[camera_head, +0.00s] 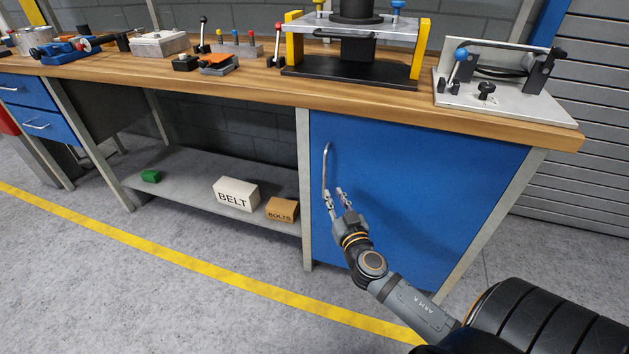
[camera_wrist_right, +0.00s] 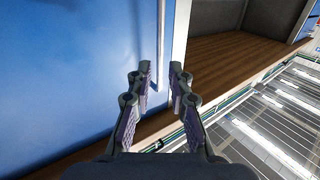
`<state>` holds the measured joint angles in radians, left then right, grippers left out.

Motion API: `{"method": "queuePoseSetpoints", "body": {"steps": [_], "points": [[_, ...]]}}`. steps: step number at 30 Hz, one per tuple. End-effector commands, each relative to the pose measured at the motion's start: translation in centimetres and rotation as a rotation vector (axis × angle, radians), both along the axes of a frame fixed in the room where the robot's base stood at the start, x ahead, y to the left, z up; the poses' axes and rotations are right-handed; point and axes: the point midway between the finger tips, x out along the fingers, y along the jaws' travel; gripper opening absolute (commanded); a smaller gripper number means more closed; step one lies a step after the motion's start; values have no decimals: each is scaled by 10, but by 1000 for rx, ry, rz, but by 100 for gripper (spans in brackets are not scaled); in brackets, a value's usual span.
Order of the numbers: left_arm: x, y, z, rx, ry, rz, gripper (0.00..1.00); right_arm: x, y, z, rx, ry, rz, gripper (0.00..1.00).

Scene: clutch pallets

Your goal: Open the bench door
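The blue bench door (camera_head: 425,185) is closed in its grey frame under the right part of the workbench. It also fills the left of the right wrist view (camera_wrist_right: 70,70). Its slim vertical metal handle (camera_head: 325,168) is near the door's left edge. My right gripper (camera_head: 335,193) is open in front of the handle's lower end. In the right wrist view, the handle (camera_wrist_right: 161,40) runs down between my two open fingers (camera_wrist_right: 160,72). I cannot tell whether either finger touches it. My left gripper is not in view.
The wooden benchtop (camera_head: 250,93) carries a press (camera_head: 350,75) and a clamp fixture (camera_head: 490,95). An open shelf (camera_head: 185,180) left of the door holds a BELT box (camera_head: 236,194), a BOLTS box (camera_head: 281,209) and a green block (camera_head: 150,176). The floor in front is clear.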

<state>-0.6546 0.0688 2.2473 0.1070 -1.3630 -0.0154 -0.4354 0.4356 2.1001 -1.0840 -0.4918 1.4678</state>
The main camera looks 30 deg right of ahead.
Motion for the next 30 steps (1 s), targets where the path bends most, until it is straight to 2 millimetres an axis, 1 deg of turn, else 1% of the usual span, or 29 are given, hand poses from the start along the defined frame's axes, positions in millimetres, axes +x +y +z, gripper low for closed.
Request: {"method": "queuePoseSetpoints", "body": {"steps": [2,6,9,13,17,24,25,29,30], "points": [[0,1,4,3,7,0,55,15,-4,3,2,-5,-3,20],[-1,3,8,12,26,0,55,45,-13,4,3,-4,-2,20],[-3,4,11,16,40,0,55,64,-18,3,3,-3,-2,20],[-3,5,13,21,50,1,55,82,-23,1,1,-1,-2,20],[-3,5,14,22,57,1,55,90,-25,1,1,0,0,20],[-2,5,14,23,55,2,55,91,-26,0,1,1,0,20],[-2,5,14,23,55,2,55,91,-26,0,1,1,0,18],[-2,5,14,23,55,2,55,91,-26,0,1,1,0,1],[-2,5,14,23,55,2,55,91,-26,0,1,1,0,0]]}}
